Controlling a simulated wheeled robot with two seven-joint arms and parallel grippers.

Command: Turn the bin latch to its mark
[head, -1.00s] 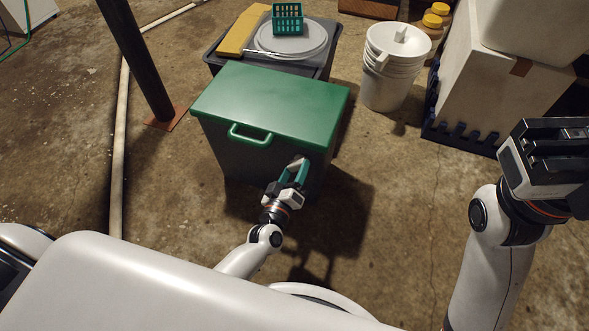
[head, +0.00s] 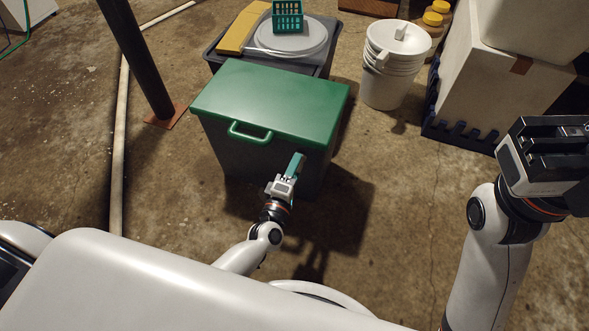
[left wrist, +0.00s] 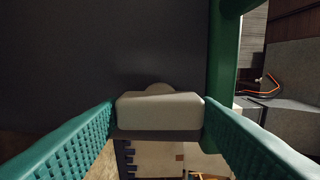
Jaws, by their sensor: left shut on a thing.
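The bin (head: 262,160) is dark grey with a green lid (head: 275,100) and a green front handle (head: 250,134). My left gripper (head: 296,162) is at the right part of the bin's front face, below the lid. In the left wrist view its two teal ribbed fingers (left wrist: 158,108) stand on either side of the pale latch (left wrist: 160,112), shut on it. The latch is a block on a round boss against the dark face. In the head view the gripper hides the latch. I cannot make out the mark. My right gripper (head: 548,145) is raised at the right, empty, away from the bin.
Behind the bin stands a grey tub (head: 318,66) with a white round lid, a yellow block (head: 243,28) and a green basket (head: 287,16). White buckets (head: 392,70) and white boxes (head: 490,90) stand to the right. A dark post (head: 135,60) is at left.

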